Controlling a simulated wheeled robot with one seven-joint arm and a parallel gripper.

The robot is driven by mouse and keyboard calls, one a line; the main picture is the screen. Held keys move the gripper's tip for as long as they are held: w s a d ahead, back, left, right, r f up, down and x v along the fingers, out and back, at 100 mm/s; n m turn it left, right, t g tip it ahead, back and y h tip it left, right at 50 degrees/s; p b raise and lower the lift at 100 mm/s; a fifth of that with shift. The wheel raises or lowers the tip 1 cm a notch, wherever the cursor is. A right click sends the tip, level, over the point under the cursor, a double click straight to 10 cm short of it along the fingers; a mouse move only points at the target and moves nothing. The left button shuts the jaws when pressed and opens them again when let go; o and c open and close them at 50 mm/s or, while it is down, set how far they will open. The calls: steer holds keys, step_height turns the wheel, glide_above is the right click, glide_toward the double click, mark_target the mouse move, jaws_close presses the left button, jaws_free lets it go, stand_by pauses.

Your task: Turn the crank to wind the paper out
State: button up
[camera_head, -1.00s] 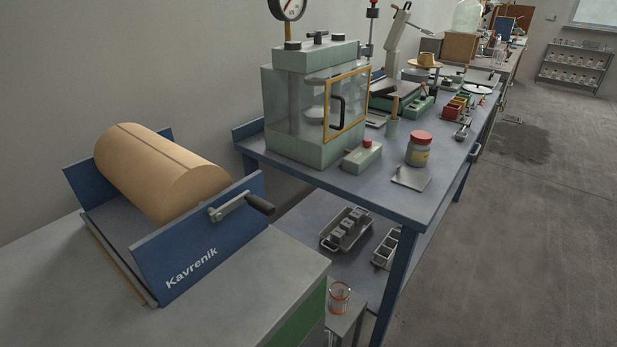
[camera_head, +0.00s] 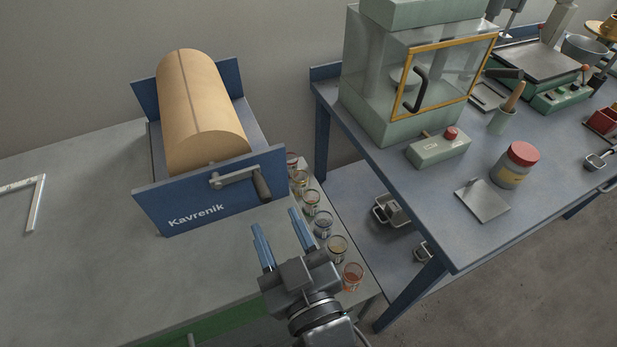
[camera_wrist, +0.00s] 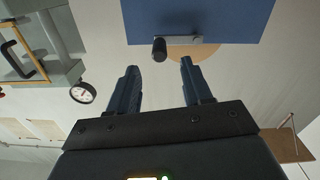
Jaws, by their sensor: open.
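A blue paper dispenser labelled Kavrenik (camera_head: 165,200) holds a large brown paper roll (camera_head: 190,110) on the grey bench. Its crank (camera_head: 235,178) is on the near blue side plate, with a dark handle grip (camera_head: 262,183) at the right end of a metal arm. My gripper (camera_head: 278,237) is open and empty, in front of and below the crank, apart from it. In the wrist view the crank handle (camera_wrist: 159,50) shows end-on beyond the fingertips, roughly between them and nearer the left finger. The wrist view looks upside down.
Several glass jars (camera_head: 323,224) stand in a row just right of my gripper. A blue bench (camera_head: 440,225) with a glass-fronted cabinet (camera_head: 440,85) is at the right. A white angle piece (camera_head: 36,205) lies on the left of the grey bench top (camera_head: 80,270), which is otherwise clear.

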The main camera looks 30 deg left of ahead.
mark_target(268, 200)
steer(key=p+x, duration=0.1)
steer(key=x, duration=0.5)
steer(key=shift+w+a+r+p, duration=0.15)
steer(key=shift+w+p, duration=0.1)
steer(key=shift+p, duration=0.15)
steer(key=shift+w+a, duration=0.4)
steer(key=shift+a, duration=0.05)
steer(key=shift+c, duration=0.2)
jaws_close()
